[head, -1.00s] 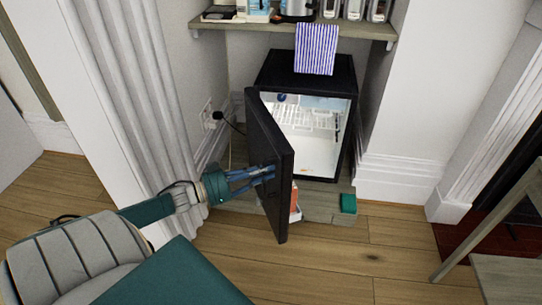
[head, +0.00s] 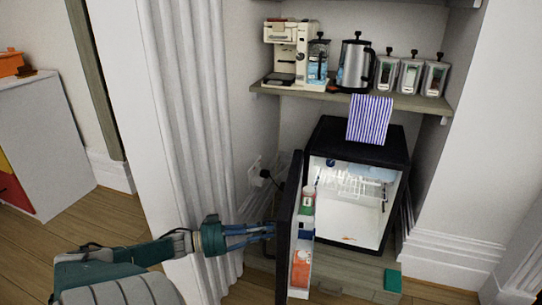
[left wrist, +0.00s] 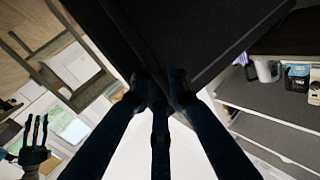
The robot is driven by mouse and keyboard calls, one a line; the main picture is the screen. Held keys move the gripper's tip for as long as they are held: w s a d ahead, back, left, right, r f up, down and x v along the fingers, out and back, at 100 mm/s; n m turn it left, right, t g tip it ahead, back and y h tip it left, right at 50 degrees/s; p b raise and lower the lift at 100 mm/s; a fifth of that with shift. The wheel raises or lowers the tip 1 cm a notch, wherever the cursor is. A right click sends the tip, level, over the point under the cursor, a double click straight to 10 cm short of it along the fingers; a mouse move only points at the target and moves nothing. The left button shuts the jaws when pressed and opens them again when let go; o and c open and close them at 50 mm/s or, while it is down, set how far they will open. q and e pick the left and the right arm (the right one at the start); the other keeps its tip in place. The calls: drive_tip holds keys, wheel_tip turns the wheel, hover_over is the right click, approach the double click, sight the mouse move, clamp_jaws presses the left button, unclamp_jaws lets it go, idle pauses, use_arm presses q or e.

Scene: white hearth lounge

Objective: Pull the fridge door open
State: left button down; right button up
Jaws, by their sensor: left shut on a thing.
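The small black fridge (head: 360,138) stands on a low wooden base under the shelf, its lit white inside showing. Its black door (head: 286,240) stands wide open, swung out to the left and seen nearly edge-on. Items stand in the door's inner racks. My left gripper (head: 272,231) is shut on the fridge door at its outer side; the door hides the fingertips. In the left wrist view the fingers (left wrist: 160,92) close at the edge of the dark door (left wrist: 215,35). My right gripper (left wrist: 36,138) shows at the left of that view, fingers spread and empty.
A coffee machine (head: 290,50), kettle (head: 355,63) and jars stand on the shelf. A green box (head: 392,281) lies at the base's front right. A white fluted column (head: 185,130) stands left of the door.

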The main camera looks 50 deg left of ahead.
use_arm(q)
drive_tip(key=shift+a+r, duration=0.2)
drive_tip(key=shift+a, duration=0.2)
drive_tip(key=c, duration=1.9)
unclamp_jaws()
drive_tip(key=shift+o, duration=0.8)
drive_tip(key=shift+w+d+f, duration=0.1)
drive_tip(key=shift+f, duration=0.05)
